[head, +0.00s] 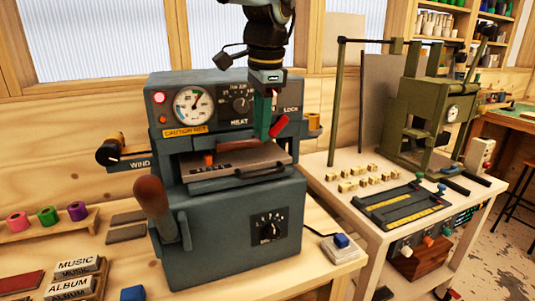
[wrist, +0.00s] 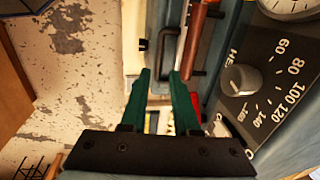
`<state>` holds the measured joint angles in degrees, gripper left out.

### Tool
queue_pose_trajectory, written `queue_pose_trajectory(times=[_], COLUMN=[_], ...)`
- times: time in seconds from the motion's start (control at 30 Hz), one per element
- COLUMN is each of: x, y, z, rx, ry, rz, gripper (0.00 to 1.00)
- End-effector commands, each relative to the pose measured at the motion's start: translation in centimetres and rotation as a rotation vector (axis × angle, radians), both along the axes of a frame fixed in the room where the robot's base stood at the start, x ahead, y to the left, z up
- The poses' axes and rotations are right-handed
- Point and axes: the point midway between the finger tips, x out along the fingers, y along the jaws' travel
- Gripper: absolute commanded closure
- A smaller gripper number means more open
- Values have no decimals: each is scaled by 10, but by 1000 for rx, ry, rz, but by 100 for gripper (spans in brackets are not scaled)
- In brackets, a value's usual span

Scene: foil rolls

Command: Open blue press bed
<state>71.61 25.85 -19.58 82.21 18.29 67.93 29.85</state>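The blue-grey press (head: 232,225) stands on the left bench, with a gauge, a HEAT dial and a LOCK label on its upper face. Its bed (head: 225,178) is a flat plate in the slot, with a dark bar handle (head: 262,171) along its front edge. A red-tipped lever (head: 279,125) sits by the LOCK label. My gripper (head: 264,136) points down in front of the upper face, just left of this lever and above the bed. In the wrist view its green fingers (wrist: 161,74) are apart with nothing seen held; red shows behind the right finger.
A brown-handled lever (head: 152,197) rises at the press's front left, and a WIND knob (head: 110,152) sticks out left. A green press (head: 425,125) stands on the right table. A small blue-button box (head: 340,247) lies at right. Foil rolls (head: 48,215) and album blocks (head: 72,280) lie left.

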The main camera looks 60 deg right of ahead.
Motion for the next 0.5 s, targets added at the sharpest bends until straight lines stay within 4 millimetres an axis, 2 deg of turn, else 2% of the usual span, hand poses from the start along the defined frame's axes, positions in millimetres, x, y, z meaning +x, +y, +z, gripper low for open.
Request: queue_pose_trajectory(times=[0.17,0.5], x=[2,11], y=[-2,-7], z=[-18,-78], rx=[6,5], ry=[0,0], rz=[-4,-2], gripper=[70,70])
